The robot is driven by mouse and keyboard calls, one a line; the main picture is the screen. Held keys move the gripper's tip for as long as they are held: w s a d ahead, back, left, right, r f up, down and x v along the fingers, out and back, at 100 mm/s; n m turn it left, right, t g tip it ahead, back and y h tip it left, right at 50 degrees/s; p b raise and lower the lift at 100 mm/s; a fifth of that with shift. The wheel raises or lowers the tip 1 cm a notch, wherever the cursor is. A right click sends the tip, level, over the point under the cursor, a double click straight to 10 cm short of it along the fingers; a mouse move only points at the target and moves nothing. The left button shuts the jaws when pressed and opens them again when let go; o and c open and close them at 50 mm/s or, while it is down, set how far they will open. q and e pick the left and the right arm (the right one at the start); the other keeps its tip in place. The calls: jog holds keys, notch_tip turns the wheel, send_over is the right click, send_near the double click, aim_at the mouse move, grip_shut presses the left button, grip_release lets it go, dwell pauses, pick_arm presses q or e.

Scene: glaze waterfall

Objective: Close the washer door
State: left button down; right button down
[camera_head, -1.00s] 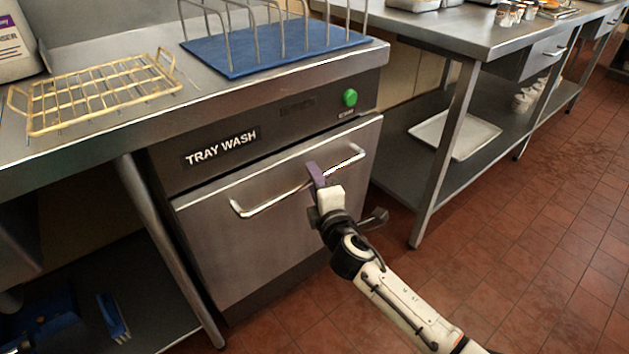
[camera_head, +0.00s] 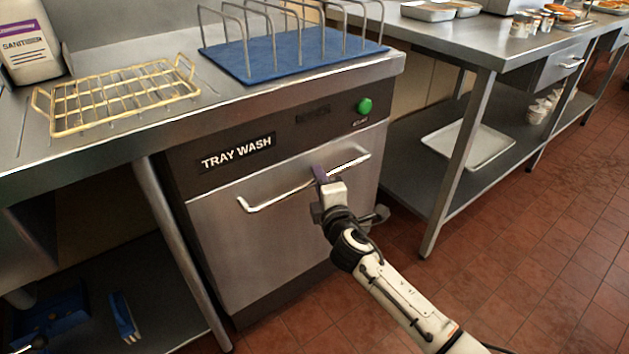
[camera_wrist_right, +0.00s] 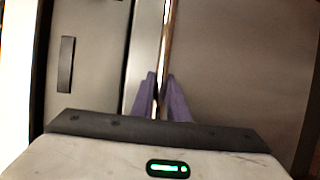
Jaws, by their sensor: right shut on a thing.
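The washer stands under the steel counter, with a "TRAY WASH" label on its upper panel. Its steel door (camera_head: 255,250) looks flush or nearly flush with the front; a small gap would be hard to tell. A bar handle (camera_head: 265,200) runs across the upper part of the door. My right gripper (camera_head: 320,177) is at the handle, right of its middle, with its purple fingers shut on the bar. In the right wrist view the purple fingers (camera_wrist_right: 160,98) sit on both sides of the handle bar (camera_wrist_right: 166,45).
A green button (camera_head: 365,106) is on the washer panel. A yellow wire rack (camera_head: 120,97) and a blue rack base (camera_head: 285,57) are on the counter. A table with a lower shelf holding a white tray (camera_head: 468,147) stands right. Red tiled floor is clear at right.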

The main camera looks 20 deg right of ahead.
jog(key=c, duration=1.7)
grip_release()
jog(key=shift+w+a+r, duration=0.1)
jog(key=shift+w+r, duration=0.05)
jog(key=shift+w, duration=0.05)
jog(key=shift+c, duration=0.2)
pick_arm(q)
jog(key=shift+s+f, duration=0.15)
jog(key=shift+a+r+p, duration=0.15)
jog(key=shift+r+p, duration=0.3)
jog(key=shift+p, duration=0.55)
pick_arm(e)
jog(key=s+a, duration=0.1)
jog(key=s, duration=0.9)
jog(key=shift+s+r, duration=0.15)
jog(key=shift+r, duration=0.3)
jog(key=shift+a, duration=0.1)
